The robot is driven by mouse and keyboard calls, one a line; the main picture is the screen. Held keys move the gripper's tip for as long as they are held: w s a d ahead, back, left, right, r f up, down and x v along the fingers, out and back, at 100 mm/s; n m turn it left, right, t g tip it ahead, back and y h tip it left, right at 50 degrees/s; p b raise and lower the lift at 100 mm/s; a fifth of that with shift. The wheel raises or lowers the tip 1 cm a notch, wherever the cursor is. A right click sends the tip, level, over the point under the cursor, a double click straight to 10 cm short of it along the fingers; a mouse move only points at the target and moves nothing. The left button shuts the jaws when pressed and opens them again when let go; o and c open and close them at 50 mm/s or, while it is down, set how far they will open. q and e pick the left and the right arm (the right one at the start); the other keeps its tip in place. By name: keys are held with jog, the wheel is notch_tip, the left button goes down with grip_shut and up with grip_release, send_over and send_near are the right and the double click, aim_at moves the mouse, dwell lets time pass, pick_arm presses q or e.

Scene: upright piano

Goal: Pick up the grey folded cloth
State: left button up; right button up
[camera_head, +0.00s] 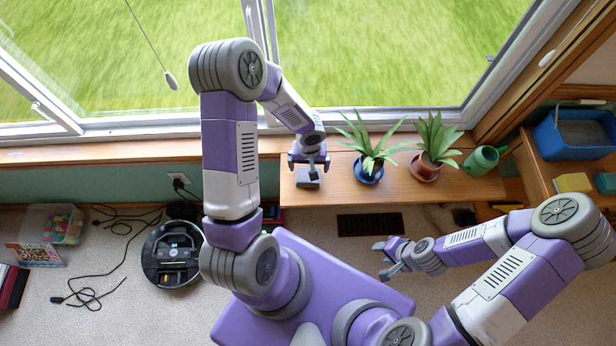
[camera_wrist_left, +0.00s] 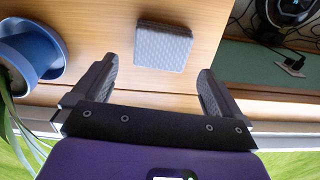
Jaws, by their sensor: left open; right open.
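The grey folded cloth (camera_head: 308,178) lies on the wooden shelf under the window, near the shelf's left end. In the left wrist view the cloth (camera_wrist_left: 163,47) is a small grey textured square, flat on the wood. My left gripper (camera_head: 309,162) is above the shelf by the cloth. In the left wrist view its two fingers (camera_wrist_left: 157,85) are apart, with nothing between them, and the cloth shows just beyond the gap. My right gripper (camera_head: 385,260) is open and empty, low over the floor in front of the shelf.
A plant in a blue pot (camera_head: 368,170), a plant in a reddish pot (camera_head: 426,168) and a green watering can (camera_head: 482,161) stand right of the cloth. The blue pot (camera_wrist_left: 28,60) is left in the wrist view. A robot vacuum (camera_head: 172,255) and cables lie on the floor.

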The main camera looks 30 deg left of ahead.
aim_at(308, 178)
pick_arm(q)
notch_tip(308, 178, down, 7)
jog(key=shift+s+a+r+b, duration=0.1)
jog(key=shift+s+b, duration=0.05)
jog(key=shift+b, duration=1.1)
jog(key=c, duration=0.7)
